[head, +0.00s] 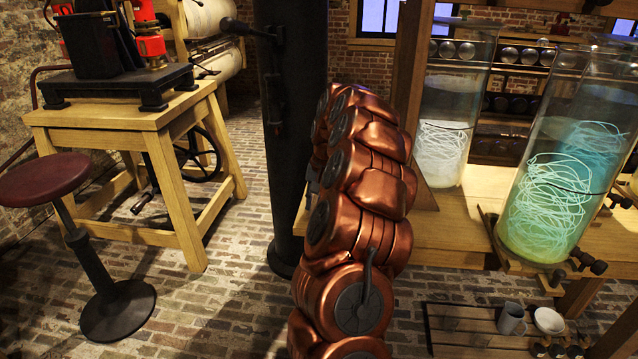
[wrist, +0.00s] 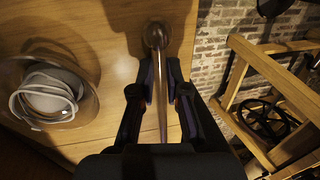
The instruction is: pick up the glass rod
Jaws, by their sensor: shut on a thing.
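In the wrist view my gripper (wrist: 158,93) is shut on the glass rod (wrist: 161,110). The rod is thin, brownish and see-through, with a rounded knob at its far end. It runs between the two fingers, over or near the edge of the wooden bench. I cannot tell whether its far end touches the bench. In the head view my copper-coloured arm fills the middle, and the gripper and rod do not show.
A tall glass jar (head: 563,170) with pale coiled strands stands on the wooden bench (head: 455,228), and another jar (head: 452,100) stands behind it. A round stool (head: 45,180) and wooden table (head: 150,115) stand at left. A mug (head: 511,318) and bowl (head: 548,320) sit low at right.

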